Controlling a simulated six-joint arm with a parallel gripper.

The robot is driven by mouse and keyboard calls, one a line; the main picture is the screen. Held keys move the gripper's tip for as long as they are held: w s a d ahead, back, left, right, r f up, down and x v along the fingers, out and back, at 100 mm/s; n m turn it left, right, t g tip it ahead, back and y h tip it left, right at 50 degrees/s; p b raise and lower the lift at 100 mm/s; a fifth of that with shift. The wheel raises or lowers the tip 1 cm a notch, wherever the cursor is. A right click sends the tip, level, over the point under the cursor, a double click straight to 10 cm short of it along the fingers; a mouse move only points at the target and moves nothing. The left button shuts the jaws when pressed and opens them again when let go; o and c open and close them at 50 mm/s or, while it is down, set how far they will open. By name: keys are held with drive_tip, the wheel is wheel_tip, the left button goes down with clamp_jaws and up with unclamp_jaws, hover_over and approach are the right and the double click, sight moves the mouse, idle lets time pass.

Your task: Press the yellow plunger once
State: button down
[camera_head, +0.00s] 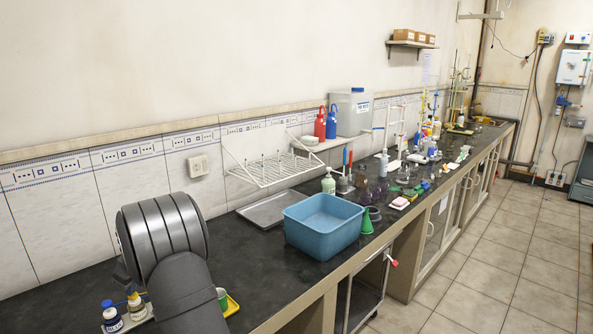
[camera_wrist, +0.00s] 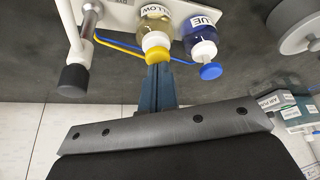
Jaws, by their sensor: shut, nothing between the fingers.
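In the wrist view, the yellow plunger (camera_wrist: 157,54) sits on a bottle labelled YELLOW (camera_wrist: 154,24). Beside it to the right is a BLUE bottle (camera_wrist: 202,30) with a blue plunger (camera_wrist: 210,71). My gripper (camera_wrist: 160,68) is shut and empty, its fingertips lined up with the yellow plunger. They overlap its edge in the picture; I cannot tell whether they touch.
Both bottles stand on a white plate (camera_wrist: 118,15), with a metal post and black-ended rod (camera_wrist: 74,78) to the left. In the head view, a green cup (camera_head: 222,298) on a yellow tray (camera_head: 232,305) is right of my arm. A blue basin (camera_head: 322,246) stands farther along the bench.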

drive_tip(key=shift+r, duration=1.35)
wheel_tip(320, 180, up, 6)
idle(0.5)
drive_tip(key=shift+f, duration=0.1)
drive_tip(key=shift+f, duration=3.5)
